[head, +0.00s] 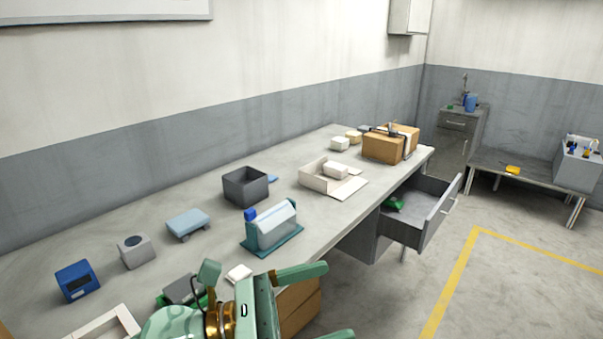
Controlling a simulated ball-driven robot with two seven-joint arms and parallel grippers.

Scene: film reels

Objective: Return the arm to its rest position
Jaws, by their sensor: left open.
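My left gripper (336,301) is at the bottom centre of the head view, at the front edge of the workbench (330,227). Its pale green fingers point right and are spread wide, with nothing between them. One finger is partly cut off by the bottom edge of the picture. My left arm's green and brass wrist (213,322) comes in from the bottom left and covers part of the bench front. My right gripper is not in view.
Near the gripper are a small white block (239,274) and a teal-based device (272,227). A dark grey bin (245,187) and an open white carton (314,180) stand farther back. An open drawer (427,225) juts out at right.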

